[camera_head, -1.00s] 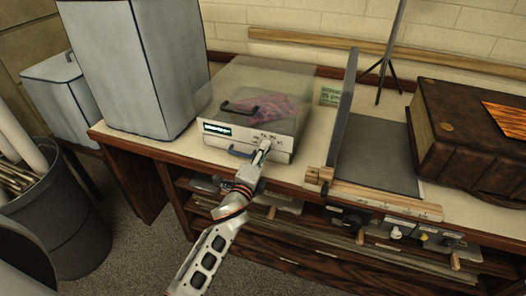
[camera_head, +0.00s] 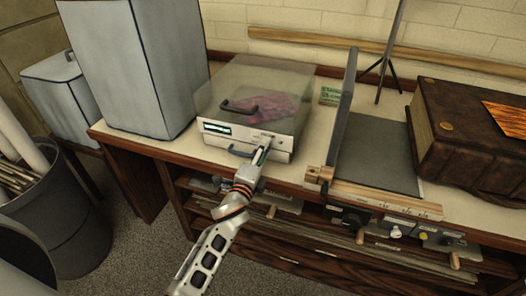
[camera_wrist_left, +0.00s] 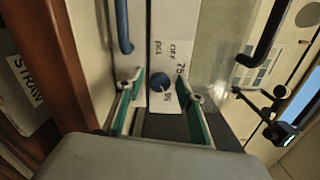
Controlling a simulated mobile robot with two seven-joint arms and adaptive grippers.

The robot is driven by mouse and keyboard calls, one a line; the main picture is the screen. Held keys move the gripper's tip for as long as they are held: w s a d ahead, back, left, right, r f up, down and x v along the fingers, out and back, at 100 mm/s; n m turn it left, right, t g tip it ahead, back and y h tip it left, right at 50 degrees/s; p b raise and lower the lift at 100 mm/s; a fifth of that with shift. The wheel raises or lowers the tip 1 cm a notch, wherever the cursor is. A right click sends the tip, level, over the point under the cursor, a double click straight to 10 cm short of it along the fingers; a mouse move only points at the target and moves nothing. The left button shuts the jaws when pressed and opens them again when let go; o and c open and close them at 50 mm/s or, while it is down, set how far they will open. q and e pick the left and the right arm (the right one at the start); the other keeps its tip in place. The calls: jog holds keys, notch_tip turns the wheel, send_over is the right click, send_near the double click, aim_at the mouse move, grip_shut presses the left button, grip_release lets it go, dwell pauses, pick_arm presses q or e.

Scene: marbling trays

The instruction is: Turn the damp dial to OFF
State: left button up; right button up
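The humidity box (camera_head: 228,140) is a cream unit with a clear lid, a lit display and a front panel. A pale mark shows at the knob's edge near the 95 label. My left gripper (camera_head: 263,153) is at the panel's right part. In the left wrist view its green-padded fingers (camera_wrist_left: 162,100) are apart, one either side of the knob in the picture, with no clear contact. My right gripper is out of view.
A blue handle (camera_head: 241,154) sits low on the box front, left of my gripper. A dark handle (camera_head: 240,107) is on the lid. A paper trimmer (camera_head: 378,160) and a brown book-like case (camera_head: 470,130) stand to the right.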

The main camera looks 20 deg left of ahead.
pick_arm(q)
jog(key=s, duration=1.2)
jog(key=shift+a, duration=0.2)
jog(key=s+f+n+g+h, duration=0.2)
jog(key=s+f+n+g, duration=0.5)
jog(key=s+f+n, duration=0.8)
jog(key=s+f, duration=0.5)
jog(key=shift+s+n, duration=0.2)
jog(key=shift+n, duration=0.2)
jog(key=shift+d+f, duration=0.1)
